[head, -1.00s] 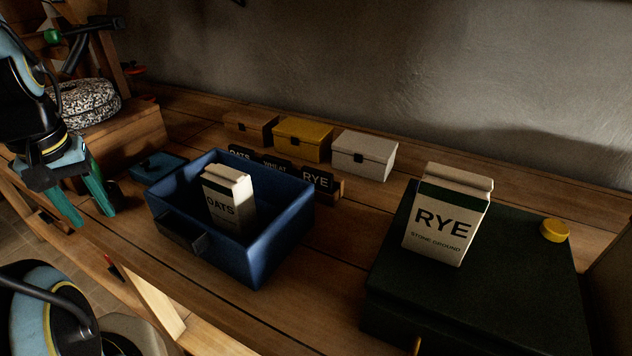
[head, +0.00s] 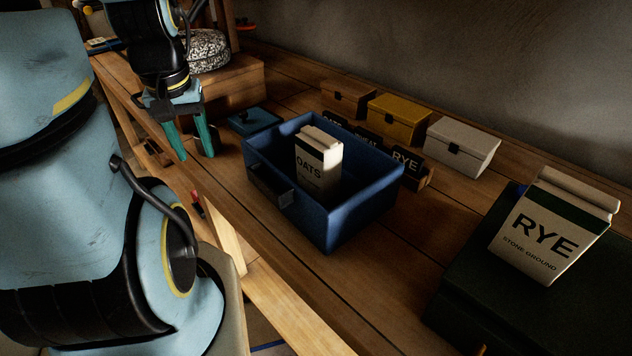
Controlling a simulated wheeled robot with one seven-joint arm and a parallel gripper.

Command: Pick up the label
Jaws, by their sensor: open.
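Three small black labels stand in a wooden holder behind the blue bin: an OATS label (head: 333,122), a label reading WHEAT (head: 367,143) and a RYE label (head: 406,160). The bin's far wall partly hides them. My gripper (head: 196,156) hangs with its teal fingers apart and pointing down, with nothing between them. It is left of the blue bin, over the bench's front edge, well away from the labels.
The blue bin (head: 357,219) holds an OATS carton (head: 318,166). A RYE carton (head: 552,230) stands on a dark case (head: 470,290). Brown (head: 348,99), yellow (head: 398,119) and pale (head: 462,146) boxes line the back. A blue lid (head: 253,120) lies left of the bin.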

